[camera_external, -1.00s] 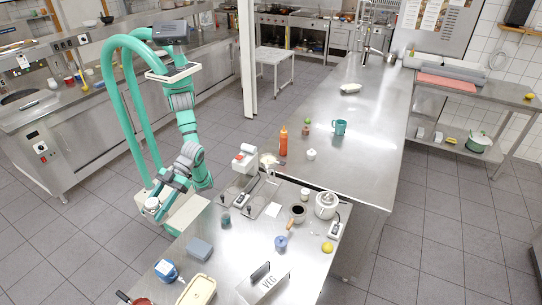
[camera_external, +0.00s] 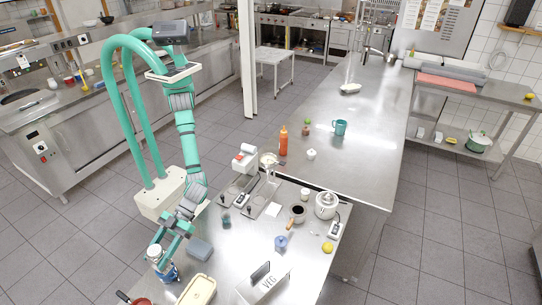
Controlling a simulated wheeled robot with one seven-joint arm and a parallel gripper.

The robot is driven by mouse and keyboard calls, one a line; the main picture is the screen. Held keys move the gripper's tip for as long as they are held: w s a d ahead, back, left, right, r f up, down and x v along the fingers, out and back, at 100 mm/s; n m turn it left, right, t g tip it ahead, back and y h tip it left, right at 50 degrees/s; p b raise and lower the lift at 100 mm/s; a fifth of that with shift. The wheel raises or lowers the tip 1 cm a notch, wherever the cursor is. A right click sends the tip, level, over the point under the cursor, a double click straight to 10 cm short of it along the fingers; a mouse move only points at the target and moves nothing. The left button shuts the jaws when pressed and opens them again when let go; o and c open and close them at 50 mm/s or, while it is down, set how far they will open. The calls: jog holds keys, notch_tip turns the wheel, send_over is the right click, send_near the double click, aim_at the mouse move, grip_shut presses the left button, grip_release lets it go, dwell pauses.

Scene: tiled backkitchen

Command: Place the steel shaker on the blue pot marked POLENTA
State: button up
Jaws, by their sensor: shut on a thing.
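The steel shaker (camera_external: 155,251) is a small, pale, upright cylinder. My gripper (camera_external: 160,248) is shut on it at the near left end of the steel counter. A blue pot (camera_external: 170,276) is directly below the shaker, partly hidden by it and the gripper. Any writing on the pot is too small to read. I cannot tell whether the shaker's base touches the pot or is slightly above it.
A cream lidded box (camera_external: 198,291), a grey-blue box (camera_external: 200,249) and a reddish pan (camera_external: 140,301) surround the pot closely. A VEG sign (camera_external: 268,286) and a small blue jar (camera_external: 281,243) stand farther right. The counter between is mostly clear.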

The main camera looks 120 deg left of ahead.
jog(key=shift+f, duration=1.2)
jog(key=shift+f, duration=0.1)
jog(key=o, duration=1.2)
jog(key=shift+c, duration=0.2)
jog(key=shift+a, duration=0.1)
jog(key=v, duration=1.2)
